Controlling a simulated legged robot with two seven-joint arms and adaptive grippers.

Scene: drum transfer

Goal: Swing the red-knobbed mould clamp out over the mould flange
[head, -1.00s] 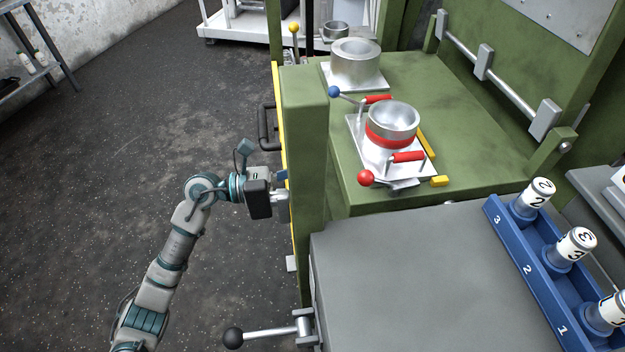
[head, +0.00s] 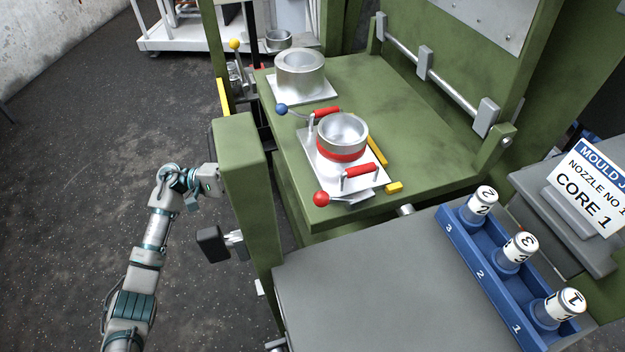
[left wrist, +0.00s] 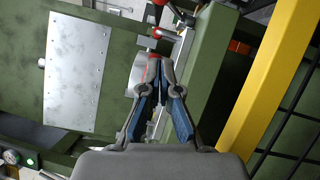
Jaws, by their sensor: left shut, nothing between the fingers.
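The red-knobbed mould clamp (head: 321,198) is at the near edge of the mould's white base plate (head: 317,165) in the head view. Its knob points left, off the plate's near left corner, beside a red grip (head: 360,171). The silver mould (head: 343,133) with a red band stands upright on the plate. My left arm's wrist is left of the green post, and its fingers are hidden behind that post in the head view. In the left wrist view my left gripper (left wrist: 159,70) is shut and empty, pointing towards the mould, part of which shows behind the fingers. My right gripper is out of view.
The green post (head: 240,140) stands between my left wrist and the mould. A blue-knobbed clamp (head: 282,109) is at the mould's far side. A second silver mould (head: 300,72) stands behind. A blue rack (head: 470,255) of numbered cores is at right. The grey table top (head: 370,285) is clear.

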